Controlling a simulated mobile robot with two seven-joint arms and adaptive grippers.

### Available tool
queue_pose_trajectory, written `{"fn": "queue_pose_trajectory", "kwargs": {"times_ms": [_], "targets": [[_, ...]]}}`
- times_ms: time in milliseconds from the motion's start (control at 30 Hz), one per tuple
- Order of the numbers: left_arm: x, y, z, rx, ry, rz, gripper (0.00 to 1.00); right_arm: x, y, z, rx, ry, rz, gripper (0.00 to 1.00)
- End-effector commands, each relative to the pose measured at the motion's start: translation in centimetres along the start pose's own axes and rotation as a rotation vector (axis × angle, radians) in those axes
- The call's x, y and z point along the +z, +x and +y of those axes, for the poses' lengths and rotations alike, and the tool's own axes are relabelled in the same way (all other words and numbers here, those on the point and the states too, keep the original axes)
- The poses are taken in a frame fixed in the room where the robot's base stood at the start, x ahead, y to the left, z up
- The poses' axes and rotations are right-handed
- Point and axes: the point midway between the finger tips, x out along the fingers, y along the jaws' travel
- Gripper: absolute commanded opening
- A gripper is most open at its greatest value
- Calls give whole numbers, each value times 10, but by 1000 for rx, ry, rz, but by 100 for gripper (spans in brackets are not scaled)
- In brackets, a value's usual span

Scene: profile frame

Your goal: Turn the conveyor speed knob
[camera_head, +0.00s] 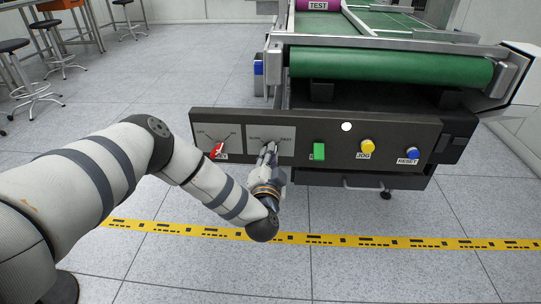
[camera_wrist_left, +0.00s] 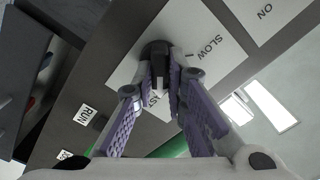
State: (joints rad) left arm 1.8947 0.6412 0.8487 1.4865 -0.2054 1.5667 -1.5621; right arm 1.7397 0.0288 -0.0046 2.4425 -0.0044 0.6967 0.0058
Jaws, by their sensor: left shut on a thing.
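The dark speed knob (camera_wrist_left: 156,54) sits on a white plate (camera_wrist_left: 190,28) marked SLOW, with a partly covered word on its other side. In the wrist view my left gripper (camera_wrist_left: 162,82) has its purple-padded fingers closed on either side of the knob. In the head view my left gripper (camera_head: 268,152) reaches up to the same plate (camera_head: 286,134) on the dark control panel, and its fingers hide the knob. My right gripper is not in view.
Left of the plate is a red switch (camera_head: 217,150). To the right are a green button (camera_head: 319,151), a yellow JOG button (camera_head: 367,146) and a blue RESET button (camera_head: 412,152). The green conveyor belt (camera_head: 390,66) lies behind the panel. A yellow floor stripe (camera_head: 340,240) runs in front.

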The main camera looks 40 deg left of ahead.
Motion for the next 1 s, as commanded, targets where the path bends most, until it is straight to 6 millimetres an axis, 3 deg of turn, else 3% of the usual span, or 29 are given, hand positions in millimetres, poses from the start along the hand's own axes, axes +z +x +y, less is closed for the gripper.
{"fn": "queue_pose_trajectory", "kwargs": {"times_ms": [267,500,1000], "targets": [[-4,0,-3,-1,-123,4,0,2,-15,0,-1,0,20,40],[-2,0,-3,-1,-337,3,0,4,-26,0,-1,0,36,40],[2,0,-3,-1,-813,-1,0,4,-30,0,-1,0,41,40]]}}
